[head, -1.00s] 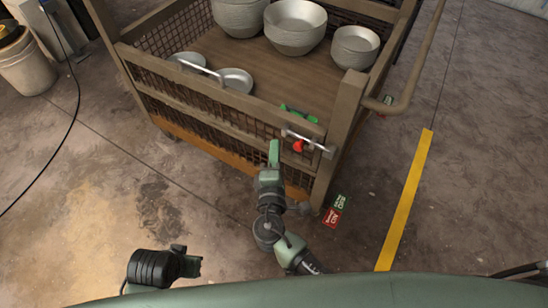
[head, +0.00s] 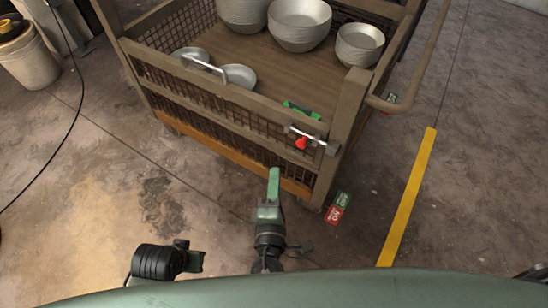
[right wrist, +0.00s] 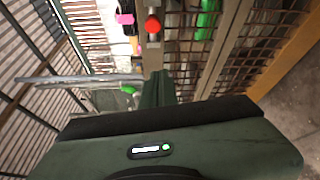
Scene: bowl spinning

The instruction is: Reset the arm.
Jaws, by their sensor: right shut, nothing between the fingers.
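My right gripper (head: 273,182) is in the lower middle of the head view, in front of the cart (head: 225,100) and apart from it. It is shut and empty. The right wrist view shows its green fingers (right wrist: 158,88) pressed together, with the cart's mesh side and a red knob (right wrist: 153,24) beyond them. In the head view the red knob (head: 301,142) sits by a metal latch (head: 318,140) at the cart's front corner. My left arm (head: 160,262) shows low at the left; its fingers are not clear.
Stacks of metal bowls (head: 299,22) and two single bowls (head: 238,76) sit in the cart. Red and green cards (head: 337,208) lie on the floor by the corner. A yellow line (head: 408,195) runs on the right. A bin (head: 28,62) stands at the far left.

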